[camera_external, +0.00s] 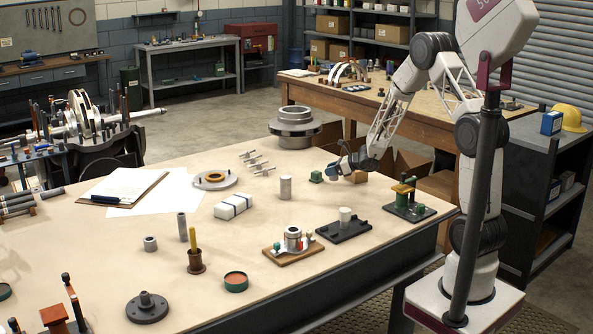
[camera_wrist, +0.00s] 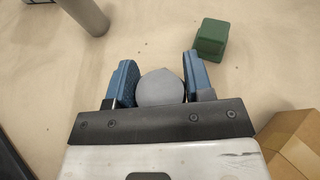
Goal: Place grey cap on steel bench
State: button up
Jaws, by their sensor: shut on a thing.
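My gripper (camera_wrist: 158,62) is shut on a rounded grey cap (camera_wrist: 160,88), which sits between its two blue fingers in the wrist view. In the external view my gripper (camera_external: 336,172) is low over the far right part of the large tan-topped bench (camera_external: 120,235), beside a green block (camera_external: 316,176). The cap is too small and covered to make out there. I cannot tell whether it touches the bench top. A grey metal-framed bench (camera_external: 190,45) stands farther back by the wall.
The green block (camera_wrist: 211,40) is ahead and right in the wrist view, a brown block (camera_wrist: 295,145) at lower right. A grey cylinder (camera_wrist: 85,15) stands ahead left. A black fixture with a white cylinder (camera_external: 345,215) and a green-yellow fixture (camera_external: 408,200) stand nearer the bench edge.

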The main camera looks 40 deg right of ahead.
jog(key=shift+f, duration=0.4)
jog(key=shift+f, duration=1.9)
jog(key=shift+f, duration=0.1)
jog(key=o, duration=1.1)
jog(key=shift+v, duration=6.05)
